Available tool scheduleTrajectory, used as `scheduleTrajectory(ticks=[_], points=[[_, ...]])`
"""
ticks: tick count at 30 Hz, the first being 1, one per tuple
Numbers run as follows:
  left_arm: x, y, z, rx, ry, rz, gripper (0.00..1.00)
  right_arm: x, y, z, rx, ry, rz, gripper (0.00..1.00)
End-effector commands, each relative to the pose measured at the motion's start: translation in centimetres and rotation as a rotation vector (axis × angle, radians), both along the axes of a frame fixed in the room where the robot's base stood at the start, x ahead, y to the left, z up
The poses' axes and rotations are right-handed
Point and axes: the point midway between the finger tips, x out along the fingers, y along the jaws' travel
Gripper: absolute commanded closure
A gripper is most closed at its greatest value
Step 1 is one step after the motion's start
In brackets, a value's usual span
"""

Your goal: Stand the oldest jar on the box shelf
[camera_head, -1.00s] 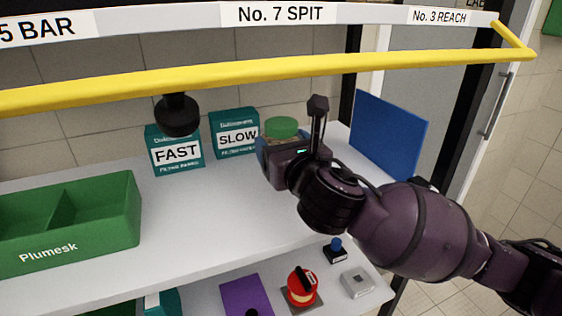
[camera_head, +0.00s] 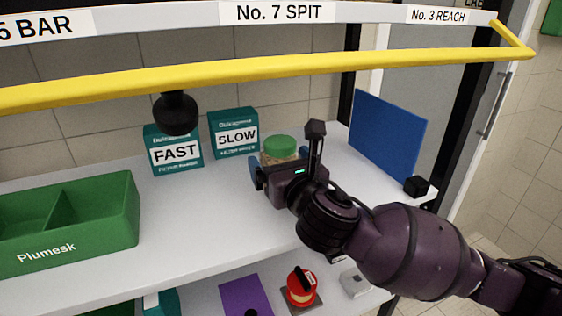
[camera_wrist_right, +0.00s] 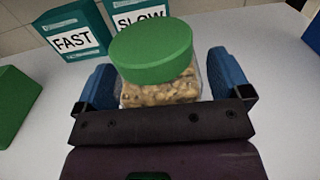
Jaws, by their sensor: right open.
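A clear jar with a green lid (camera_head: 280,147) and light brown pieces inside stands at the back of the white shelf (camera_head: 205,215), right of the SLOW box (camera_head: 235,132). In the right wrist view the jar (camera_wrist_right: 160,93) looks upright between the two blue fingers of my right gripper (camera_wrist_right: 165,80). The fingers are spread, one on each side. In the head view my right gripper (camera_head: 279,168) hides the jar's lower part. No date or age on the jar can be read. My left gripper is not in view.
A teal FAST box (camera_head: 174,150) stands left of SLOW. A green Plumesk bin (camera_head: 118,225) is at the left, a blue panel (camera_head: 388,135) at the right. A yellow rail (camera_head: 270,76) crosses above. The middle of the shelf is clear.

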Motion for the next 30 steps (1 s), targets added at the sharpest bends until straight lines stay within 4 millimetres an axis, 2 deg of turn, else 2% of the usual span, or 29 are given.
scheduleTrajectory(ticks=[5, 8, 15, 21, 27, 30], points=[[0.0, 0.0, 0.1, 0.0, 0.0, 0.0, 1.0, 0.0, 0.0, 0.2, -0.001, -0.001, 0.0, 0.04], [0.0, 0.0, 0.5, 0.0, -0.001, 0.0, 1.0, -0.7, -0.3, 0.4, -0.001, 0.001, 0.0, 0.04], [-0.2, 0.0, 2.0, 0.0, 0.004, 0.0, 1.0, -4.5, -1.9, 0.5, -0.001, 0.003, 0.002, 0.04], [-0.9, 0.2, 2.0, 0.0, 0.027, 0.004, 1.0, -8.0, -3.3, 0.4, 0.0, 0.002, 0.002, 0.04], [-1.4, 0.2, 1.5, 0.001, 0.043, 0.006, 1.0, -10.3, -4.2, 0.2, 0.0, 0.001, 0.002, 0.04], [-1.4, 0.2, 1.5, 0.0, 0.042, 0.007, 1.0, -10.9, -4.5, 0.3, 0.0, -0.001, 0.001, 0.04]])
